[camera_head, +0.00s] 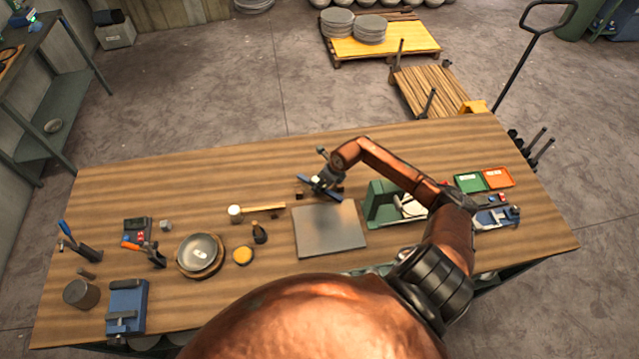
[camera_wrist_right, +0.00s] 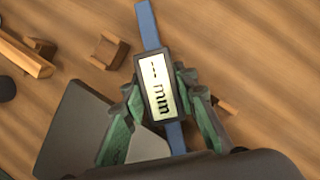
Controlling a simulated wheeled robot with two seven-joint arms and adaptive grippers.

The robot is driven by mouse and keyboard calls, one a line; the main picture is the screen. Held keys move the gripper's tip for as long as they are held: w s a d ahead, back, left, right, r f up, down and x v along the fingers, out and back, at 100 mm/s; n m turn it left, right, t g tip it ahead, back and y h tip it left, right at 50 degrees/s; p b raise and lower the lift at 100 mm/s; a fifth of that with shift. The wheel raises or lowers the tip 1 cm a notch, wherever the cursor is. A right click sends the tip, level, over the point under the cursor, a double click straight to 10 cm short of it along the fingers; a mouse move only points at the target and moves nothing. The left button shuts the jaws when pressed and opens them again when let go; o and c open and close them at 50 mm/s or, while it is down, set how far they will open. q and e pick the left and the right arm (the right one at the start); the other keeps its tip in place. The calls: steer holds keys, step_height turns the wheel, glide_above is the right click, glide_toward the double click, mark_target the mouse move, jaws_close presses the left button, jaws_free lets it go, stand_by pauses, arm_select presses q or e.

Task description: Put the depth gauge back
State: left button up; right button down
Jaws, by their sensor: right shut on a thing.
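My right gripper (camera_head: 324,181) is over the table's far middle, behind the grey plate. In the wrist view the right gripper (camera_wrist_right: 165,110) is shut on the depth gauge (camera_wrist_right: 158,85), with green fingers on both sides of its display. In the head view the blue gauge (camera_head: 308,181) shows small under the gripper. A small notched wooden block (camera_wrist_right: 105,50) lies left of the gauge; another brown piece (camera_wrist_right: 226,105) is partly hidden by a finger. I cannot tell whether the gauge touches anything below. My left gripper is out of view.
The grey plate (camera_head: 330,230) lies in front of the gripper. A green machine (camera_head: 381,205) stands right of it. The far table edge behind is mostly clear.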

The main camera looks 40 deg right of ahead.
steer(key=c, duration=1.5)
jaws_free()
steer(key=shift+f, duration=0.1)
steer(key=shift+c, duration=0.2)
steer(key=shift+r, duration=0.25)
steer(key=b+v, duration=0.1)
steer(key=v, duration=1.1)
steer(key=shift+b, duration=0.3)
steer(key=shift+s+f, duration=0.1)
